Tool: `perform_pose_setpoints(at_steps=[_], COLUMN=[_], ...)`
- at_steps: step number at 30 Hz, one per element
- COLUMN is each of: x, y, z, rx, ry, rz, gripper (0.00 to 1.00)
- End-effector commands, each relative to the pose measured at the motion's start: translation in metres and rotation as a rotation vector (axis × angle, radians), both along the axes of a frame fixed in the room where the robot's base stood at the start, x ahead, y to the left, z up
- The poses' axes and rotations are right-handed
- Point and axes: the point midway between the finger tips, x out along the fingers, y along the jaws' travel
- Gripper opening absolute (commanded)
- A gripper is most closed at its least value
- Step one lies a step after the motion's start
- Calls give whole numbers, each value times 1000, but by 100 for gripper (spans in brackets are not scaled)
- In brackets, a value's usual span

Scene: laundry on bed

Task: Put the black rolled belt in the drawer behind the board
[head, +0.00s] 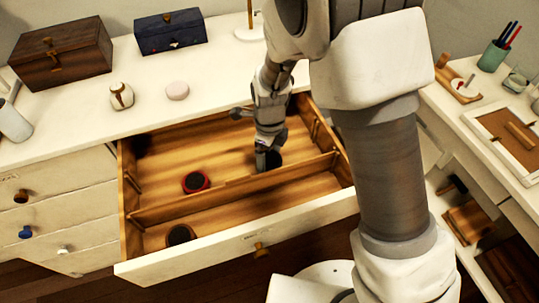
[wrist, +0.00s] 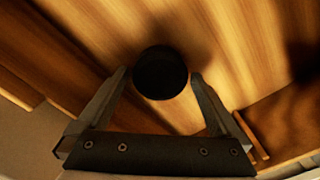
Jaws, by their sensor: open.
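The drawer (head: 190,260) is pulled open, with a wooden board (head: 290,172) dividing it lengthwise. The black rolled belt (head: 274,159) is in the right part of the space behind the board, partly hidden by my gripper (head: 264,152). In the wrist view the black roll (wrist: 160,72) sits between the tips of my gripper (wrist: 160,80). The fingers are apart, with a small gap at the sides of the roll. The roll appears to be on the drawer floor.
A red-rimmed dark roll (head: 196,182) lies behind the board, left of my gripper. A brown dark roll (head: 180,235) lies in the front compartment.

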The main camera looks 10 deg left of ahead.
Motion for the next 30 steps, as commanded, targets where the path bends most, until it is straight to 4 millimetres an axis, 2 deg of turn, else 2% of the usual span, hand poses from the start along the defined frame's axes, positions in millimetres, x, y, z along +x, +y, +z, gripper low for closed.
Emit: perform_pose_setpoints(at_steps=[5,18,24,30], x=[1,0,0,0], y=[1,1,0,0], z=[15,104,121,124], rx=[1,2,1,0], ry=[-2,-3,-1,0], rz=[1,1,0,0], gripper=[100,100,100,100])
